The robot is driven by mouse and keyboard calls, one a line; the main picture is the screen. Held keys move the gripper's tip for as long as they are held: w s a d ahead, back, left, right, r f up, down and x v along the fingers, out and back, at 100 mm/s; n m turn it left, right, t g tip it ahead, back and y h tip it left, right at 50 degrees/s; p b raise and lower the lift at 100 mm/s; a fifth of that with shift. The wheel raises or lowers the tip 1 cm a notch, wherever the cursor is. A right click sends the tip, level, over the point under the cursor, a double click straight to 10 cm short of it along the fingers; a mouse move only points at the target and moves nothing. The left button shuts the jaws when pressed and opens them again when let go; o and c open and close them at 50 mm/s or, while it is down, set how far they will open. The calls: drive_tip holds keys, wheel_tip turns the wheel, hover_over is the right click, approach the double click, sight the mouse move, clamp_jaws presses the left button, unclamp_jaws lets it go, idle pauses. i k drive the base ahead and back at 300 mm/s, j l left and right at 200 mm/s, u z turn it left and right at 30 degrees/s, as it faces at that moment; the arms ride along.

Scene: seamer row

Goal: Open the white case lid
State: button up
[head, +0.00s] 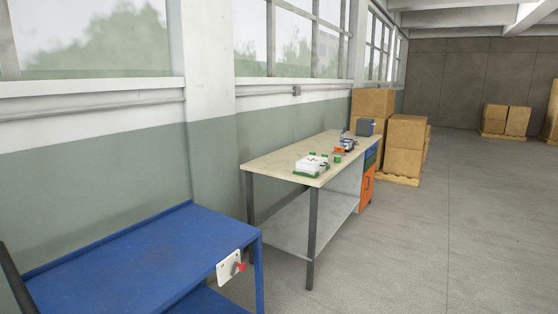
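A small white case (312,164) with green along its lower edge sits on the near end of the wooden workbench top (275,159). It looks shut, but it is too small and far off to tell its lid or latch clearly. My gripper is not in view, so its state and its place relative to the case do not show.
Small green items (337,158), an orange and dark item (347,146) and a grey box (365,127) lie farther along the bench. A blue table (130,262) with a white red-knobbed panel (230,267) stands near left. Cardboard boxes (405,142) stand behind. Floor (450,240) at right is clear.

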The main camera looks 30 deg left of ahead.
sight(312, 163)
drive_tip(key=i+j+u, duration=0.15)
drive_tip(key=i+u, duration=0.55)
